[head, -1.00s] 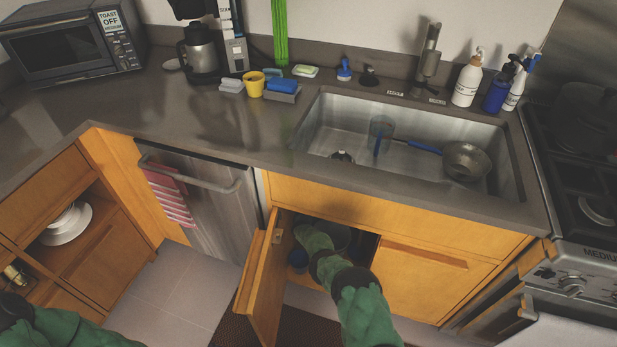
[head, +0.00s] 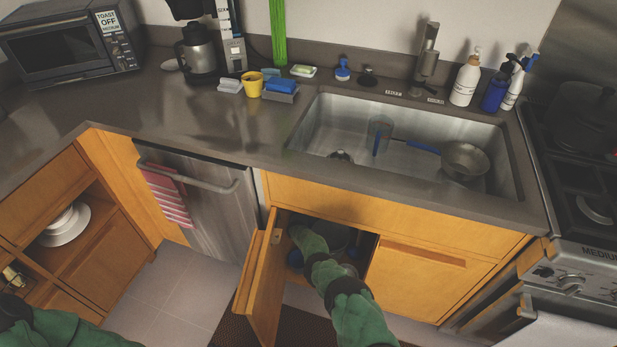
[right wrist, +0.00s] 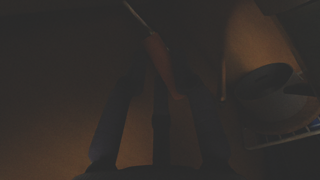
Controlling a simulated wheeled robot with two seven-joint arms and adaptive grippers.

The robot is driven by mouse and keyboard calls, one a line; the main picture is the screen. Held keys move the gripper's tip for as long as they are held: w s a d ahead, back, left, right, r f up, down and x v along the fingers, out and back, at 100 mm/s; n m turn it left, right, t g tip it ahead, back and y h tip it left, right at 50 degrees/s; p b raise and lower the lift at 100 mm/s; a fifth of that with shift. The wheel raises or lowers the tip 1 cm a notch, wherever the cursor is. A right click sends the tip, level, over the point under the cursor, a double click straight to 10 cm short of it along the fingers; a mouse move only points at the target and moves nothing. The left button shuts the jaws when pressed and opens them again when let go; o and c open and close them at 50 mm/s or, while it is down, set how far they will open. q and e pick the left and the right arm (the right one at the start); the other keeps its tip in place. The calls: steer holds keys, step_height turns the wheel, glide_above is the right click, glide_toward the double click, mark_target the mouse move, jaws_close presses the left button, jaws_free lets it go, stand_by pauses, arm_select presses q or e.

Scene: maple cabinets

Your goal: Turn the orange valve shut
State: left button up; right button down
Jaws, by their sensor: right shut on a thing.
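The orange valve handle (right wrist: 163,62) shows dimly in the right wrist view, between the fingers of my right gripper (right wrist: 162,80). The gripper is shut on it. A thin pale rod or pipe (right wrist: 134,14) runs up and left from the handle. In the head view my right arm reaches through the open door into the cabinet under the sink, and its gripper and the valve are hidden inside. My left arm shows at the bottom left corner of the head view; its gripper is out of frame.
The open cabinet door (head: 262,285) stands just left of my right arm. A grey pot-like container (right wrist: 272,98) is at the right in the dark wrist view. The closed right door (head: 420,282) and sink counter (head: 410,193) bound the opening.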

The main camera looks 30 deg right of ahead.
steer(key=c, duration=1)
jaws_free()
steer(key=shift+s+a+f, duration=0.1)
steer(key=v, duration=1.1)
steer(key=shift+s+a, duration=0.2)
steer(key=shift+a, duration=0.1)
steer(key=shift+f, duration=0.1)
